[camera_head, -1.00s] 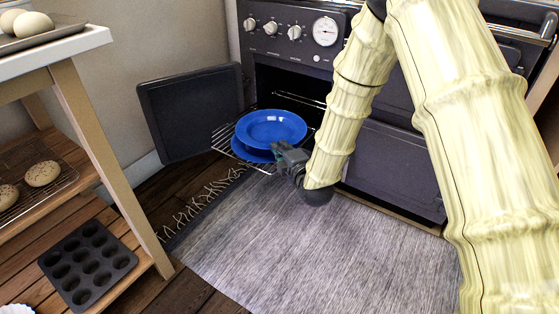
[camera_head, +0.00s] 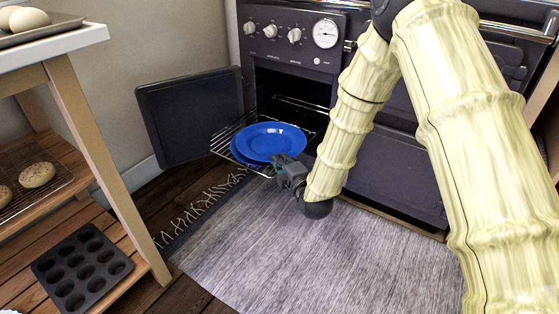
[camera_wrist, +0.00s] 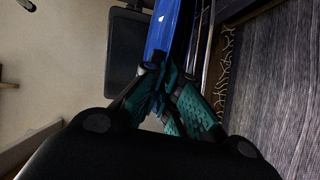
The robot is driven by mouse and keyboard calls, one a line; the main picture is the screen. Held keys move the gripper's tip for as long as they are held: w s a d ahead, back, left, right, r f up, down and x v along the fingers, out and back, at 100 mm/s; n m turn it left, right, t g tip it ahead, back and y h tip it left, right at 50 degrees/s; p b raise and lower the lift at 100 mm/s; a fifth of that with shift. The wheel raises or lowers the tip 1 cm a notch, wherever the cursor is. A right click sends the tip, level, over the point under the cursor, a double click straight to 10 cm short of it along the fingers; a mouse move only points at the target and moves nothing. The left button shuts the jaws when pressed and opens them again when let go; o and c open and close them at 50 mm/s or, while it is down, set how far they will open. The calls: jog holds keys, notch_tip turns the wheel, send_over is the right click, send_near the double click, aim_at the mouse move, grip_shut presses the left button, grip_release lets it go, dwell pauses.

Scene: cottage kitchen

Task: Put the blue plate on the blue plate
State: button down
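The upper blue plate (camera_head: 272,140) lies over the lower blue plate (camera_head: 236,153), which shows only as a rim at the left and front. The lower plate rests on the pulled-out oven rack. The upper plate sits slightly right of it, its right side near my gripper (camera_head: 281,162). Whether the two plates touch all round is hidden. In the wrist view, the blue plate (camera_wrist: 165,30) appears edge-on, and the teal fingers of my gripper (camera_wrist: 162,80) converge on its near edge. My gripper looks shut on the upper plate's rim.
The wire rack (camera_head: 222,141) sticks out of the open oven. The open oven door (camera_head: 193,112) stands to its left. A wooden shelf unit with a muffin tin (camera_head: 82,267) stands at the left. A grey rug (camera_head: 255,240) covers the floor in front.

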jog(key=shift+f, duration=0.15)
jog(key=c, duration=1.9)
grip_release()
jog(key=shift+r, duration=0.4)
jog(key=p+v, duration=0.4)
jog(key=v, duration=0.8)
jog(key=shift+s+p, duration=0.1)
jog(key=shift+p, duration=0.2)
